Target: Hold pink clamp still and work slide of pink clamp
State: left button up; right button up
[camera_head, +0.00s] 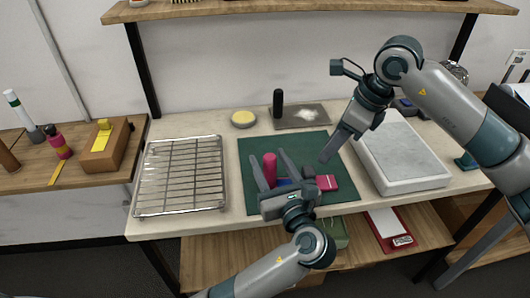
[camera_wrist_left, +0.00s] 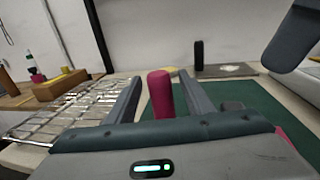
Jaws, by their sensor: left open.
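An upright pink post (camera_head: 270,168) with a rounded top stands on the green mat (camera_head: 317,142). It also shows in the left wrist view (camera_wrist_left: 161,95). A pink block (camera_head: 327,182) lies to its right; I cannot tell whether post and block are one clamp, nor which part is the slide. My left gripper (camera_head: 268,154) is open, its fingers on either side of the post, with no clear contact. Its body hides the post's foot. My right gripper (camera_head: 324,160) is above the mat, up and right of the block, its fingers seen edge-on.
A wire rack (camera_head: 180,176) stands left of the mat, a pale slab (camera_head: 402,155) right. Behind are a yellow round dish (camera_head: 243,118), a black cylinder (camera_head: 278,103) and a grey plate (camera_head: 312,116). A blue piece (camera_head: 283,182) shows beside my left gripper.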

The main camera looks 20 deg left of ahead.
aim_at(310, 169)
pick_arm(q)
jog(key=shift+x, duration=1.85)
grip_shut()
pick_arm(e)
jog(key=o, duration=0.4)
jog(key=shift+o, duration=0.4)
jog(key=shift+w+r+n+g, duration=0.1)
jog(key=shift+w+n+g, duration=0.25)
jog(key=shift+n, duration=0.45)
jog(key=shift+w+r+n+g, duration=0.1)
jog(key=shift+w+n+g, duration=0.2)
jog(key=shift+n, duration=0.5)
jog(key=shift+w+d+r+n+g, duration=0.15)
jog(key=shift+w+n+g, duration=0.15)
jog(key=shift+n, duration=0.55)
jog(key=shift+w+a+r+n+g, duration=0.15)
jog(key=shift+w+n+g, duration=0.15)
jog(key=shift+n, duration=0.55)
jog(key=shift+d, duration=0.1)
jog(key=shift+f, duration=0.15)
jog(key=x, duration=1.1)
jog(key=shift+a+f, duration=0.3)
jog(key=shift+a, duration=0.05)
